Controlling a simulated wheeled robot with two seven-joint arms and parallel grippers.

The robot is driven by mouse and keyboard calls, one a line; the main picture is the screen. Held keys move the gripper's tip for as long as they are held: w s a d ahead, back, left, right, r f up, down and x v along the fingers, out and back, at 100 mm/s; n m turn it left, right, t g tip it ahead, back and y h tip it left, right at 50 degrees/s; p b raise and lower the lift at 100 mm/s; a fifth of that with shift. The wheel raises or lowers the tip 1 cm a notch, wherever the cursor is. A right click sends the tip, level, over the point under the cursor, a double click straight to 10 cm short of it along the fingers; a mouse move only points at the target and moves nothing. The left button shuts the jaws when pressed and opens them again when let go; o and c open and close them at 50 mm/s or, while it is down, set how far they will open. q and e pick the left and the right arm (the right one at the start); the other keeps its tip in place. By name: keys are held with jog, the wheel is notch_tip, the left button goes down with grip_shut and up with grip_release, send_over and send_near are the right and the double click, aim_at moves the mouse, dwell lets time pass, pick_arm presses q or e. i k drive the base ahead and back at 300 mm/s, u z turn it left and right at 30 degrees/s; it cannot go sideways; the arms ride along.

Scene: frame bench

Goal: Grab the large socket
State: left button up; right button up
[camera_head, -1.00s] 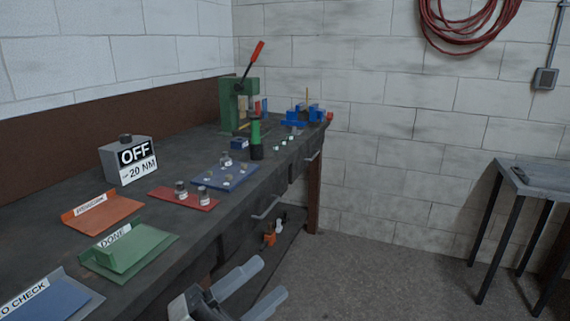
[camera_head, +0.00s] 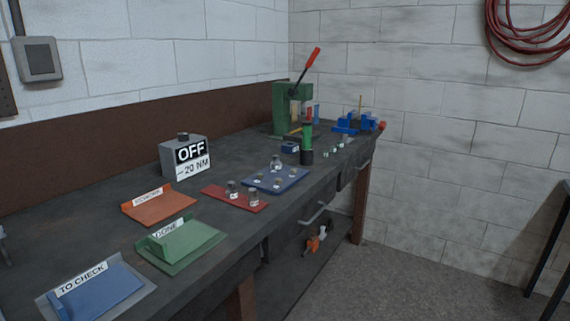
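Two small metal sockets stand upright on the red mat (camera_head: 216,195), a left one (camera_head: 231,187) and a right one (camera_head: 253,195). They look close in size. Another metal piece (camera_head: 275,162) stands at the far edge of the blue mat (camera_head: 294,183), with several smaller bits on that mat. I cannot tell from here which piece is the large socket. Neither of my grippers shows clearly in this view.
The dark bench (camera_head: 100,225) carries a torque box reading OFF (camera_head: 185,157), an orange tray (camera_head: 155,206), a green DONE tray (camera_head: 190,244) and a blue TO CHECK tray (camera_head: 100,291). A green press (camera_head: 286,108) and blue vise (camera_head: 350,124) stand behind. A cut-off grey piece (camera_head: 3,246) is at the left edge.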

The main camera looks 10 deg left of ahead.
aim_at(276, 165)
jog(key=z, duration=0.85)
jog(key=i, duration=1.9)
jog(key=u, duration=2.9)
